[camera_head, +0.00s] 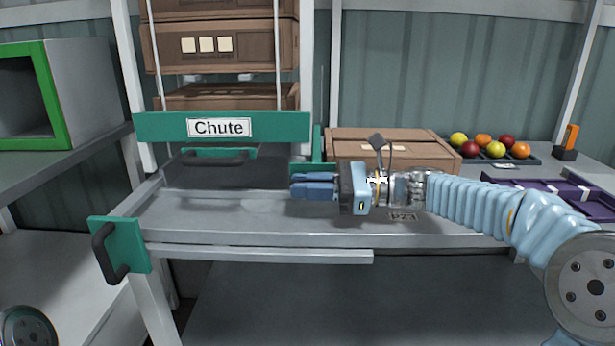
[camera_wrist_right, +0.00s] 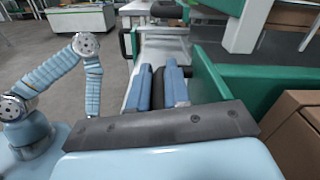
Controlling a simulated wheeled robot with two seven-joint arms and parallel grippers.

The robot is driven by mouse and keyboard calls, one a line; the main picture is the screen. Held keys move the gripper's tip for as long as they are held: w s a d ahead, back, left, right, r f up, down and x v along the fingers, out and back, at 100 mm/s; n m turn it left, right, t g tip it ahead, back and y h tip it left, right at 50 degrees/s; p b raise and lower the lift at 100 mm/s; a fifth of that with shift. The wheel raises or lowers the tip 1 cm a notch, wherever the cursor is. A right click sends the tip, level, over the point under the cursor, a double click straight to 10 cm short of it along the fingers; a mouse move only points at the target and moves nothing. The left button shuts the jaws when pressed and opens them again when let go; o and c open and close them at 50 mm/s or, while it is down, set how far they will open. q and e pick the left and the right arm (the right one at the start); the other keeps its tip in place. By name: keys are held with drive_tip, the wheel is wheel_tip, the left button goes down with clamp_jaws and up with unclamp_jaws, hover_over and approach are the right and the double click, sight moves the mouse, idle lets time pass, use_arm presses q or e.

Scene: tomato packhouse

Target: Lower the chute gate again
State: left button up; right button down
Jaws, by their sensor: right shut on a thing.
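A green board marked "Chute" (camera_head: 220,127) spans the front of the chute frame between white posts. A lower green strip with a black bar handle (camera_head: 213,160) shows just beneath it. My right gripper (camera_head: 300,187) reaches in from the right over the grey ledge, below the right end of the board. In the right wrist view its blue fingers (camera_wrist_right: 160,88) are shut on a dark piece that looks like a black handle. A green panel (camera_wrist_right: 222,100) stands beside the fingers there. Whether the held piece belongs to the gate I cannot tell. My left gripper is not visible.
A green plate with a black handle (camera_head: 107,252) is at the ledge's left front corner. Brown crates (camera_head: 218,48) are stacked behind the board. A closed brown box (camera_head: 345,142) stands behind my right gripper. A fruit tray (camera_head: 490,155) and purple tray (camera_head: 590,206) lie right.

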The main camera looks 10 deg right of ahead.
drive_tip(key=shift+f, duration=0.4)
drive_tip(key=c, duration=1.4)
unclamp_jaws()
drive_tip(key=shift+r, duration=0.1)
drive_tip(key=shift+d, duration=0.2)
drive_tip(key=v, duration=1.2)
drive_tip(key=shift+s+d, duration=0.15)
drive_tip(key=shift+d, duration=0.25)
drive_tip(key=shift+s+d, duration=0.1)
drive_tip(key=shift+d, duration=0.2)
